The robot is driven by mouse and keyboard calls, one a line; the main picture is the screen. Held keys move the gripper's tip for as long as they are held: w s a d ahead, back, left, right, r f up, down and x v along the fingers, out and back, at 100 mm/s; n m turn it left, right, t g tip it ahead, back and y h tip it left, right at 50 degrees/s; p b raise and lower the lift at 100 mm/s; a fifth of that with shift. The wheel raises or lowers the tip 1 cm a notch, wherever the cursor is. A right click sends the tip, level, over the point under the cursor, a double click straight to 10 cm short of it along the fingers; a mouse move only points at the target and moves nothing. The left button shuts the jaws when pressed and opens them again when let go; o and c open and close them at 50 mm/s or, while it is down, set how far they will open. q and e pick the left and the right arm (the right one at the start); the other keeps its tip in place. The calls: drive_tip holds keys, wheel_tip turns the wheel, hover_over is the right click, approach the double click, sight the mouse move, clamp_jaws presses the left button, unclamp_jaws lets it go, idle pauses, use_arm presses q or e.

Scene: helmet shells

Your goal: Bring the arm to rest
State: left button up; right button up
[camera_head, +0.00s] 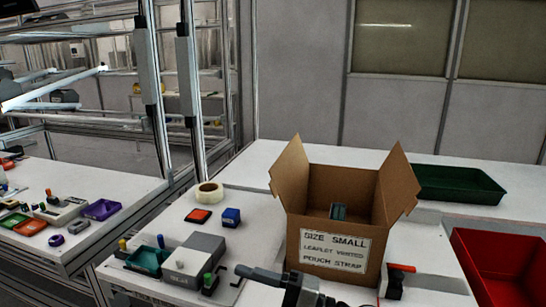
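A dark grey gripper (262,276), which I take to be my right one, reaches in from the bottom edge and points left. It is in front of the cardboard box's lower left corner, over the white table (245,245). Its fingers are small and dark, so I cannot tell whether they are open or shut, and I see nothing clearly held. The rest of that arm is cut off by the bottom edge. My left gripper is not in view.
An open cardboard box (293,225) with raised flaps stands mid-table, a dark item (338,211) inside. A tape roll (209,194), a grey box (196,262) and an orange-handled tool (396,285) are nearby. Green (455,183) and red (505,270) trays are right.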

drive_tip(key=d+f+m+t+h, duration=1)
drive_tip(key=d+m+t+h, duration=0.15)
drive_tip(key=m, duration=0.85)
drive_tip(key=s+d+f+m+g+h, duration=0.2)
drive_tip(key=s+d+f+m+g, duration=0.1)
drive_tip(key=s+f, duration=0.4)
drive_tip(key=s+d+f+m+g+h, duration=0.2)
drive_tip(key=s+d+f+m+g, duration=0.1)
drive_tip(key=s+f, duration=0.4)
drive_tip(key=shift+d+f+m+h, duration=0.15)
drive_tip(key=shift+d+m+h, duration=0.25)
drive_tip(key=shift+d, duration=0.3)
drive_tip(key=shift+s, duration=0.1)
